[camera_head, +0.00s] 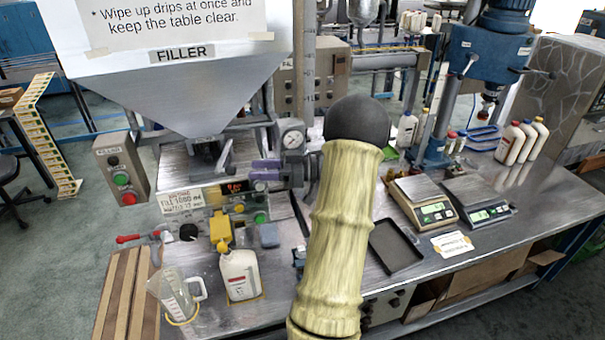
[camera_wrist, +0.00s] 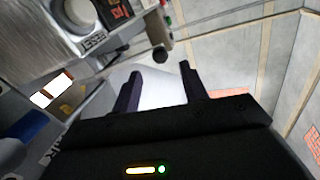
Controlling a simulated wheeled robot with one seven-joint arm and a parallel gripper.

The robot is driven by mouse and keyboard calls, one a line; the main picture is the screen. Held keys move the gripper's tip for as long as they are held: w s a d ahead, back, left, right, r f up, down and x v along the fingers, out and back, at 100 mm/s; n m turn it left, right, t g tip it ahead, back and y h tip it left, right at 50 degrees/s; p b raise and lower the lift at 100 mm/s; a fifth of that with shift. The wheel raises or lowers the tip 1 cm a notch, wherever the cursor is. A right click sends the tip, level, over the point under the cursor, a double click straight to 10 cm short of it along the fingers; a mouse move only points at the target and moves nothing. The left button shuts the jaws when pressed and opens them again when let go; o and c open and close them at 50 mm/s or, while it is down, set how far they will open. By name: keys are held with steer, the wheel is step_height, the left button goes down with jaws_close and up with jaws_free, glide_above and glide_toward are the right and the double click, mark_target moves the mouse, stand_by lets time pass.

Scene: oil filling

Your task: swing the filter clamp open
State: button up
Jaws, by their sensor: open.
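My gripper (camera_head: 253,171) is in front of the filler, its purple fingers pointing left beside the pressure gauge (camera_head: 292,138). In the wrist view my gripper (camera_wrist: 160,71) has its two dark fingers apart, with nothing held between them. A small black round knob (camera_wrist: 160,55) shows just beyond the fingertips, apart from them as far as I can tell; it may belong to the filter clamp. I cannot make out the clamp for certain in the head view, where my arm and gripper cover part of the filter area.
A red-handled lever (camera_head: 130,238) sticks out left. A black tray (camera_head: 394,245) and two scales (camera_head: 422,204) are to the right. The hopper (camera_head: 180,90) hangs above.

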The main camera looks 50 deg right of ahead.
steer(key=b+v, duration=0.3)
steer(key=v, duration=0.8)
steer(key=shift+d, duration=0.2)
steer(key=shift+s, duration=0.1)
